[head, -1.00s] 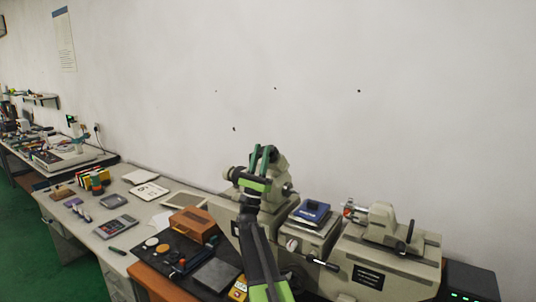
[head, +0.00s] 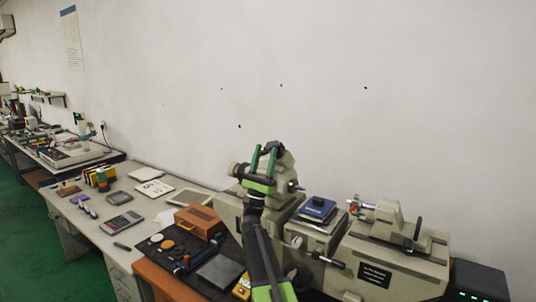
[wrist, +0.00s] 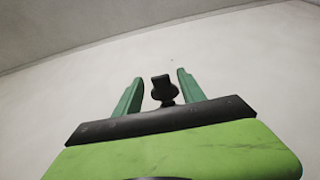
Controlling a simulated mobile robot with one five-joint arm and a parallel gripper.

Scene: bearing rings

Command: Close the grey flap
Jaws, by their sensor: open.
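My gripper (head: 262,160) is raised in front of the grey measuring machine (head: 230,208), its two green fingers apart and pointing up. In the wrist view my gripper (wrist: 158,80) has its fingers spread against the pale wall. A small black knob-like part (wrist: 162,92) shows between them; I cannot tell what it belongs to or whether it touches. No grey flap can be clearly made out in either view. My arm and gripper hide part of the machine behind them.
A blue-topped box (head: 318,208) sits on the machine's middle. A brown wooden box (head: 198,222) and a dark plate (head: 220,271) lie on the bench to the left. A black box (head: 480,281) stands at the right.

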